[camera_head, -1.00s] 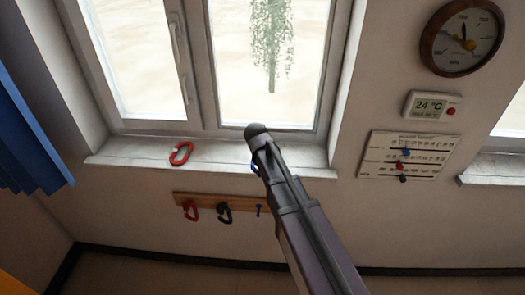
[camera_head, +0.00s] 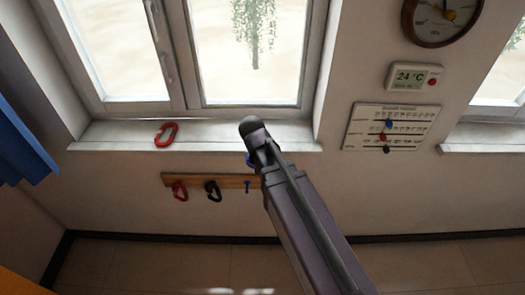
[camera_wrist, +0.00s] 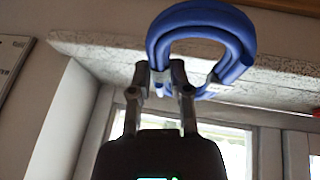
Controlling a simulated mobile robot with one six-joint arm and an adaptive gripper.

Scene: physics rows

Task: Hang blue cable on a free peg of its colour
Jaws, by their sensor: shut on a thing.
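The blue cable (camera_wrist: 243,38) is a coiled loop. My gripper (camera_wrist: 160,76) is shut on one side of it in the wrist view, and the loop extends beyond the fingertips. In the head view only a bit of the blue cable (camera_head: 249,159) shows beside my arm, which hides the gripper's fingers. The wooden peg rail (camera_head: 232,182) is on the wall below the window sill. A blue peg (camera_head: 247,187) on it is bare, just left of my arm. My arm hides the rail's right end.
A red cable (camera_head: 180,191) and a black cable (camera_head: 213,190) hang on the rail left of the blue peg. Another red cable (camera_head: 166,134) lies on the window sill (camera_head: 105,136). A calendar board (camera_head: 389,127), thermometer (camera_head: 416,77) and clock (camera_head: 440,17) are on the wall at right.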

